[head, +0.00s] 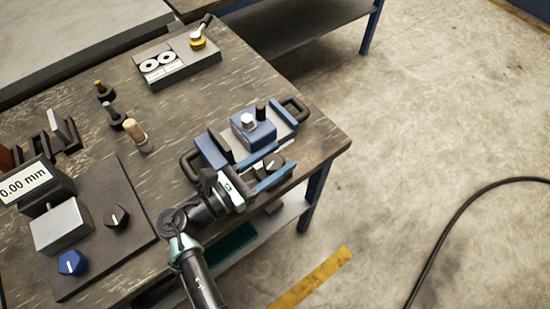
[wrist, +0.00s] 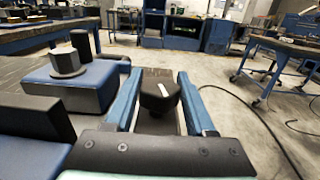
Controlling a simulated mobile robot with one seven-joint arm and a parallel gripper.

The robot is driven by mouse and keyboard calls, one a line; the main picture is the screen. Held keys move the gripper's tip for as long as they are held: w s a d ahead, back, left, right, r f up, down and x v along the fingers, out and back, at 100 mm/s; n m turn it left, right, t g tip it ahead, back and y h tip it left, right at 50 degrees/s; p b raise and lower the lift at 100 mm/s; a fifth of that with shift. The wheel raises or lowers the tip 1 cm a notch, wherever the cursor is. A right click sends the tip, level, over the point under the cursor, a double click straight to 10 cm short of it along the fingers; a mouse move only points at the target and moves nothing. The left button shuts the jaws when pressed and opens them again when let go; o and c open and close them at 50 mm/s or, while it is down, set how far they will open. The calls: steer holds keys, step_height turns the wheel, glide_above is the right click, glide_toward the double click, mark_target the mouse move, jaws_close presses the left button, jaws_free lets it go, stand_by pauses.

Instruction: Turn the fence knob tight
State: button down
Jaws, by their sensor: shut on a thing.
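The fence knob (head: 274,161) is black with a white pointer line, at the right end of the table in the head view. In the wrist view the knob (wrist: 160,97) sits between two long blue fingers. My gripper (head: 273,164) is shut on this knob, one finger on each side; it also shows in the wrist view (wrist: 160,88). The exact finger contact is hard to see. The pointer slants up to the left in the wrist view. The knob's base is partly hidden by the fingers and gripper body.
A blue block with a hex-headed bolt (head: 252,128) stands just beside my gripper, with black handles around it. A plate with another black knob (head: 117,218) and a blue knob (head: 71,262) lies left. A display (head: 24,184) reads 0.00 mm. The table edge is close on the right.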

steer(key=shift+m+g+h, duration=0.3)
steer(key=shift+m+g, duration=0.1)
steer(key=shift+g, duration=0.1)
steer(key=shift+c, duration=1.2)
jaws_free()
steer(key=shift+a, duration=0.1)
steer(key=v, duration=1.3)
steer(key=shift+b, duration=0.35)
